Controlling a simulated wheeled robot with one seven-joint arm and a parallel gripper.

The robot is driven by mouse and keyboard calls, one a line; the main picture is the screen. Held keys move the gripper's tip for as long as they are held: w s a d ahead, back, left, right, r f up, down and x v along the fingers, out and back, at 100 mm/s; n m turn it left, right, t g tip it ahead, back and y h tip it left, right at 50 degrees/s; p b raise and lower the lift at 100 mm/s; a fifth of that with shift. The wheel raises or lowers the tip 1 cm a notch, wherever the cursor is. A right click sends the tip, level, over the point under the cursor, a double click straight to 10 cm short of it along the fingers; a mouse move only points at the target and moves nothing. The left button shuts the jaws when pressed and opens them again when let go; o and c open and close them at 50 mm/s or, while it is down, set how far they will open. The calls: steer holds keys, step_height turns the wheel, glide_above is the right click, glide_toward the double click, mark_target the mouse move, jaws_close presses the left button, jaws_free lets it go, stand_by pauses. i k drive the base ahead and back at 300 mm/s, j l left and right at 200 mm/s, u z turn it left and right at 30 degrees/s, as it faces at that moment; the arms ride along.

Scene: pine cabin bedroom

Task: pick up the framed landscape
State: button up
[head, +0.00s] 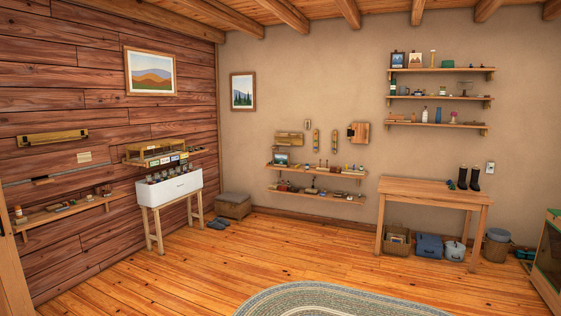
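Several framed pictures show in the head view, and I cannot tell which one the task means. A wide framed landscape (150,72) with orange and blue hills hangs high on the red plank wall at left. A narrower framed landscape (243,91) with dark trees hangs on the beige wall near the corner. A small framed picture (281,159) stands at the left end of the upper low shelf. Two more small frames, a left one (397,60) and a right one (415,60), stand on the top right shelf; their pictures are too small to read. My gripper is not in view.
Low wall shelves (340,175) hold many small items. A wooden table (432,187) with black boots (469,178) stands at right, with baskets and boxes beneath. The floor around the oval rug (340,300) is clear.

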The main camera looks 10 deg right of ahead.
mark_target(278, 157)
steer(key=i+z, duration=0.35)
steer(key=i, duration=6.35)
steer(key=i+u, duration=0.1)
steer(key=i, duration=1.05)
steer(key=i+l, duration=0.25)
steer(key=i, duration=0.95)
steer(key=j+u, duration=0.05)
